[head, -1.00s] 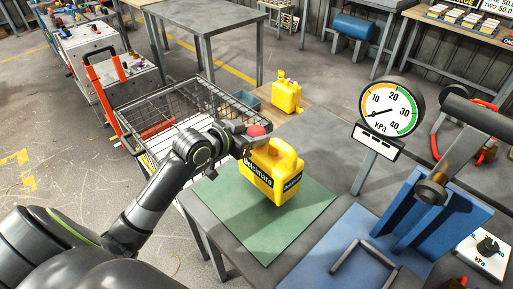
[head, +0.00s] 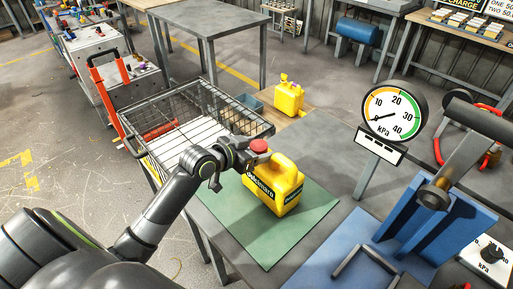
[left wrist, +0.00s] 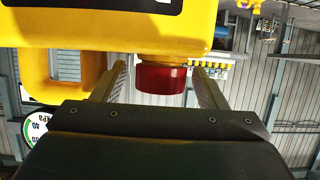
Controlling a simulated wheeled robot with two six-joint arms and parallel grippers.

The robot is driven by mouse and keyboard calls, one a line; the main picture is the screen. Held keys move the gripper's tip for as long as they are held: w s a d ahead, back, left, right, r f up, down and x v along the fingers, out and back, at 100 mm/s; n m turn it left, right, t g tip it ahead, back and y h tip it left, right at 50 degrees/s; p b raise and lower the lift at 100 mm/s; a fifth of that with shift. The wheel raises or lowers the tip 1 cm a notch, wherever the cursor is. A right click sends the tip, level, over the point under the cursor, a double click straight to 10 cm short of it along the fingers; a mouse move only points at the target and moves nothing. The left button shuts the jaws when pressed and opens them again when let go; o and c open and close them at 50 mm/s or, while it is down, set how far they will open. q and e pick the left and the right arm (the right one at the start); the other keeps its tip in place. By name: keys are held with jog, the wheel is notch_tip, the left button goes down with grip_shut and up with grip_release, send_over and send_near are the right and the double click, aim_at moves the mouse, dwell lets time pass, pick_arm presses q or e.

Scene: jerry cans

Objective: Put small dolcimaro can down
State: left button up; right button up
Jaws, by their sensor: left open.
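The small yellow Dolcimaro can (head: 275,187) with a red cap (head: 259,146) and dark label stands on the green mat (head: 265,238) in the head view. My left gripper (head: 250,153) is at the cap, on the can's upper left. In the left wrist view the red cap (left wrist: 161,78) lies between the two fingers of my left gripper (left wrist: 160,98), with a gap on each side. The fingers are open, and the can's body (left wrist: 150,30) fills the top left. My right gripper is not in view.
Another yellow can (head: 287,98) stands on a wooden board behind. A wire basket cart (head: 190,85) is left of the table. A pressure gauge (head: 395,110) and a blue press (head: 435,210) stand to the right. Grey tabletop is free between mat and gauge.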

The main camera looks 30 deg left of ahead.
pick_arm(q)
jog(key=shift+r, duration=0.15)
jog(key=v, duration=1.2)
dwell(0.4)
